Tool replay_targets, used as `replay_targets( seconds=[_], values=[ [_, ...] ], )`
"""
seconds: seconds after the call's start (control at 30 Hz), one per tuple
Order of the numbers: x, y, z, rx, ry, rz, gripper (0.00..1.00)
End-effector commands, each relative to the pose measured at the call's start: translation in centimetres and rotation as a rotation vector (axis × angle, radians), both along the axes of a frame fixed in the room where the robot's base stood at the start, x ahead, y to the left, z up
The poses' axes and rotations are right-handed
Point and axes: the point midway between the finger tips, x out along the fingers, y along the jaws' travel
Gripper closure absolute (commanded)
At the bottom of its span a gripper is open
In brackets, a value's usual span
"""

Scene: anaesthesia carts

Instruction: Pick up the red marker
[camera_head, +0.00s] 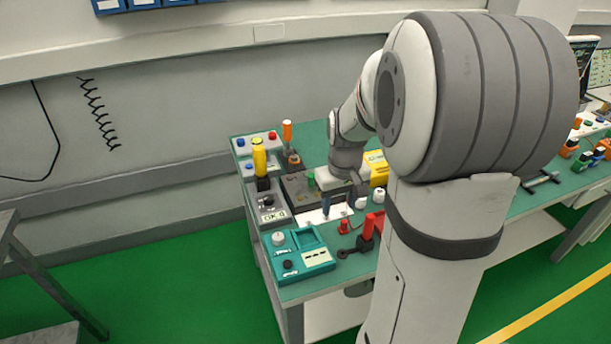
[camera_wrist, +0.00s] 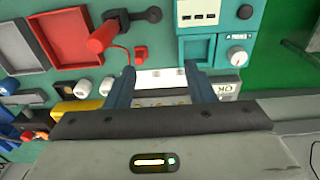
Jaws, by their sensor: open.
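No item shows clearly as a red marker. I cannot tell whether either is the marker. My gripper (camera_head: 338,203) is low over a white plate behind them. In the wrist view my gripper (camera_wrist: 160,82) is open, its blue fingers apart, with no object held between them.
A teal box (camera_head: 300,262) stands at the bench's front left corner. A yellow-handled tool (camera_head: 259,158) and an orange-topped tool (camera_head: 287,131) rise behind it. White caps (camera_wrist: 81,88) stand beside my left finger.

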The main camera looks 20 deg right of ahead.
Motion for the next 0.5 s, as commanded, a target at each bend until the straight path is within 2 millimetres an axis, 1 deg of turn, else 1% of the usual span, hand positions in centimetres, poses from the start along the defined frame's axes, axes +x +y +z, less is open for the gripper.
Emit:
replay_targets(
  seconds=[0.03, 0.1, 0.2, 0.33, 0.5],
  values=[
    [1.0, -1.3, -1.5, 0.005, 0.023, -0.003, 0.51],
    [2.1, -2.7, -3.0, 0.009, 0.041, 0.001, 0.51],
    [3.1, -4.1, -4.8, 0.013, 0.058, 0.005, 0.51],
    [3.7, -5.2, -6.1, 0.017, 0.071, 0.008, 0.51],
    [3.9, -5.4, -7.9, 0.019, 0.076, 0.010, 0.51]
  ],
)
